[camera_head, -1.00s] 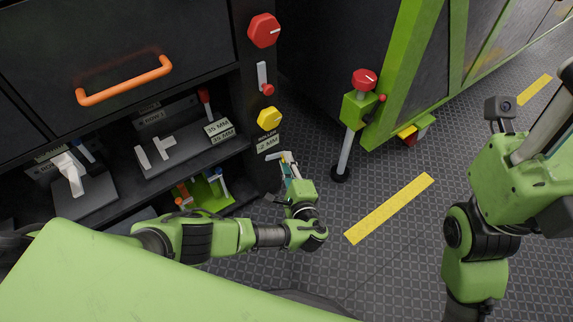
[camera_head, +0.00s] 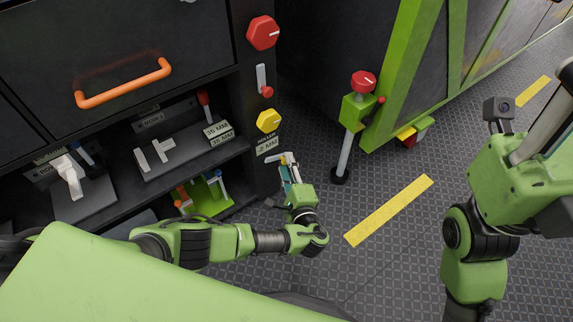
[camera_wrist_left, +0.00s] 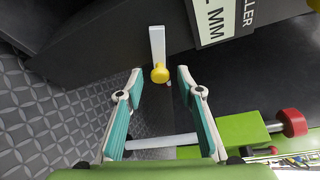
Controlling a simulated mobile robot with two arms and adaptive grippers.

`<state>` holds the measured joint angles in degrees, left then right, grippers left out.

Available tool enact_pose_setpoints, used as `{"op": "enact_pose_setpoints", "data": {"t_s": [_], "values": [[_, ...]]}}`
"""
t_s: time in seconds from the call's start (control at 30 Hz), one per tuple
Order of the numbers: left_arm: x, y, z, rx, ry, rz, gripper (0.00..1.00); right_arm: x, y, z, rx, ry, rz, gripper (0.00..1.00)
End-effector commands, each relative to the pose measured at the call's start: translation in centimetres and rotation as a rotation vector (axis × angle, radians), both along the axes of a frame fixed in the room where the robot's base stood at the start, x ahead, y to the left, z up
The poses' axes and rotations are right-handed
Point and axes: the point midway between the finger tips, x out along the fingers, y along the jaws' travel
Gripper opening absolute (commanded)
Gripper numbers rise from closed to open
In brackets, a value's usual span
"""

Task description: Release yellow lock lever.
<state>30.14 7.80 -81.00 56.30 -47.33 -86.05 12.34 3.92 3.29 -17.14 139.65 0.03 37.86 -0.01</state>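The yellow lock lever is a pale lever with a round yellow knob (camera_wrist_left: 160,73), hanging from the dark cabinet edge in the left wrist view. In the head view only a small yellow spot (camera_head: 284,160) shows at my left fingertips. My left gripper (camera_head: 290,163) is low beside the cabinet's right corner, below the roller label. In the left wrist view its teal-and-white fingers (camera_wrist_left: 159,84) are spread apart, with the knob between the tips in the picture; contact is not visible. My right arm is at the right; its fingers are out of view.
A yellow knob (camera_head: 269,121), a small red-tipped lever (camera_head: 264,80) and a red knob (camera_head: 263,33) are on the cabinet post above. A green stand (camera_head: 354,111) with a red knob is to the right. Floor between this stand and my right arm is clear.

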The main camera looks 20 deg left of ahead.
Motion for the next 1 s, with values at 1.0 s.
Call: {"op": "enact_pose_setpoints", "data": {"t_s": [1.0], "values": [[-5.8,-3.4,0.8,-0.001,-0.001,0.000,0.34,-0.2,0.0,0.1,-0.003,-0.004,0.000,0.40]]}}
